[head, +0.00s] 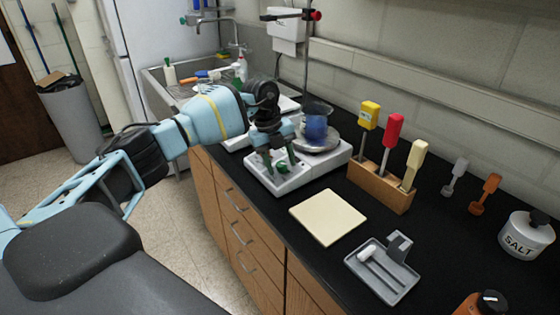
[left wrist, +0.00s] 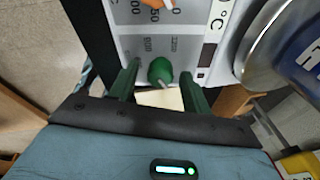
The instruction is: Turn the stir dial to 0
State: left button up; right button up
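The hot plate stirrer (head: 322,166) stands on the black counter with a beaker of blue liquid (head: 316,126) on its round plate. Its green dial (head: 282,168) is on the front panel and shows larger in the left wrist view (left wrist: 160,71), with a pale pointer toward the lower right and printed numbers above it. My left gripper (head: 279,160) is open over the panel. In the left wrist view its fingers (left wrist: 159,76) stand on either side of the green dial, with gaps. An orange dial (left wrist: 153,3) shows at the top edge there. My right gripper is not in view.
A cream square pad (head: 327,217) lies in front of the stirrer. A wooden block (head: 380,188) with yellow, red and cream-handled tools stands to its right. A grey tray (head: 382,272) and a salt jar (head: 526,235) are further right. A clamp stand rises behind the beaker.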

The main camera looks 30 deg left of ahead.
pick_arm(q)
jog(key=shift+r, duration=0.1)
jog(key=v, duration=0.7)
jog(key=shift+r, duration=0.3)
jog(key=shift+s+a+f, duration=0.1)
jog(key=shift+f, duration=0.05)
